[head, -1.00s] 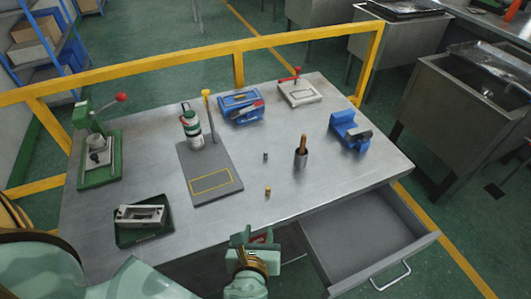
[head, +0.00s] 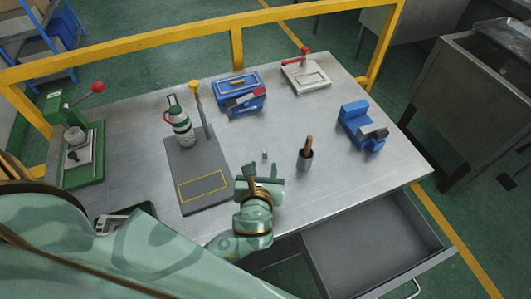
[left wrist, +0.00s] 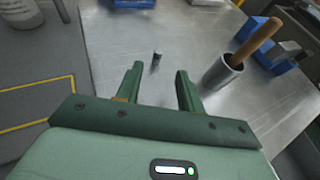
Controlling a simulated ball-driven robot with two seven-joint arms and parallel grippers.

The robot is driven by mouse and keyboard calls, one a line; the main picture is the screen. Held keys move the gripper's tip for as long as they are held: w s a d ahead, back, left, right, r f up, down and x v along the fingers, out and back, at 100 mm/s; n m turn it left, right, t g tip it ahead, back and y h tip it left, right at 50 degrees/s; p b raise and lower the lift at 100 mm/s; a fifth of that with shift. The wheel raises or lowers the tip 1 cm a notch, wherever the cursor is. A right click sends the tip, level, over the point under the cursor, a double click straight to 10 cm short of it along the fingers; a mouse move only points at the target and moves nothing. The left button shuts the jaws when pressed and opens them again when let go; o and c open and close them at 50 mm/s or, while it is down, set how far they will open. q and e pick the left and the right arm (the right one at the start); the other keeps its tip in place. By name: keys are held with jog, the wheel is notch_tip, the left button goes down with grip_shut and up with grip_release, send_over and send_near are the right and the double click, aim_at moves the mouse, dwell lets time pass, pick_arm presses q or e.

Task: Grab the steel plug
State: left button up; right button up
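The steel plug (head: 265,155) is a small grey cylinder standing on the metal table. In the left wrist view the steel plug (left wrist: 157,57) shows just beyond the fingertips, between their lines. My left gripper (head: 262,168) is open and empty, just on the near side of the plug. In the left wrist view its two green fingers (left wrist: 159,70) are spread wide, apart from the plug. The small brass plug seen earlier is hidden now behind my gripper. My right gripper is out of view.
A steel cup with a wooden-handled tool (head: 305,158) stands to the right of the plug. A grey mat (head: 190,165) with a bottle (head: 181,128) lies to the left. A blue vise (head: 362,128) stands further right. The open drawer (head: 375,250) juts out in front.

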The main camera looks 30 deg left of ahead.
aim_at(265, 153)
pick_arm(q)
jog(key=x, duration=0.3)
jog(key=shift+w+f, duration=0.1)
jog(key=shift+f, duration=0.05)
jog(key=shift+w+a+b, duration=0.2)
jog(key=shift+w+b, duration=0.05)
jog(key=shift+b, duration=0.05)
jog(key=b+x, duration=0.1)
jog(key=x, duration=0.3)
jog(key=shift+w+a+f+b, duration=0.15)
jog(key=shift+w+f+b, duration=0.05)
jog(key=shift+f+b, duration=0.1)
jog(key=shift+w+a, duration=0.1)
jog(key=shift+w, duration=0.15)
grip_shut()
